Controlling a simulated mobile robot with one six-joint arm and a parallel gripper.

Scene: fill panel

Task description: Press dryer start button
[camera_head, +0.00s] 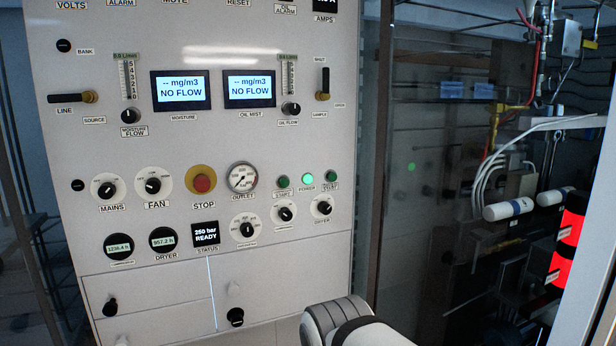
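Two dark green push buttons sit on the right half of the white control panel (120,215). The left green button (283,181) has a label ending in START. The right green button (331,176) has a small two-line label that is too blurred to read surely. It sits above a rotary knob (323,207) whose label looks like DRYER. A lit green POWER lamp (308,178) is between the buttons. A white and dark grey link of my arm shows at the bottom. My gripper's fingers are not in view, and nothing covers the buttons.
A red STOP button (202,184) on a yellow base and an OUTLET gauge (242,177) are left of the buttons. Knobs and drawers lie below. A glass enclosure with pipes and red cylinders (567,247) stands at right. The space before the buttons looks clear.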

